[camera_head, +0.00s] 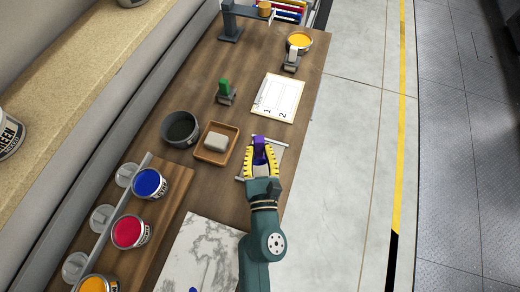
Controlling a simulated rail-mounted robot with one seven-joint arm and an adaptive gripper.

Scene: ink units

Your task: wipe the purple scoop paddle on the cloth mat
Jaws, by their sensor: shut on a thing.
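The purple scoop paddle (259,144) is between the yellow fingers of my gripper (262,157), which is shut on it. The paddle's lower part is hidden by the fingers and wrist. The cloth mat (279,147) is a pale grey piece on the wooden table, directly beneath my gripper in this view and mostly covered by it. I cannot tell whether the paddle touches the mat.
A wooden tray (231,153) with a grey block (215,142) lies just left, beside a dark bowl (180,129). A numbered white sheet (279,97) lies beyond. Blue (149,183) and red (130,232) ink cans stand at left; a marble slab (199,257) is nearer.

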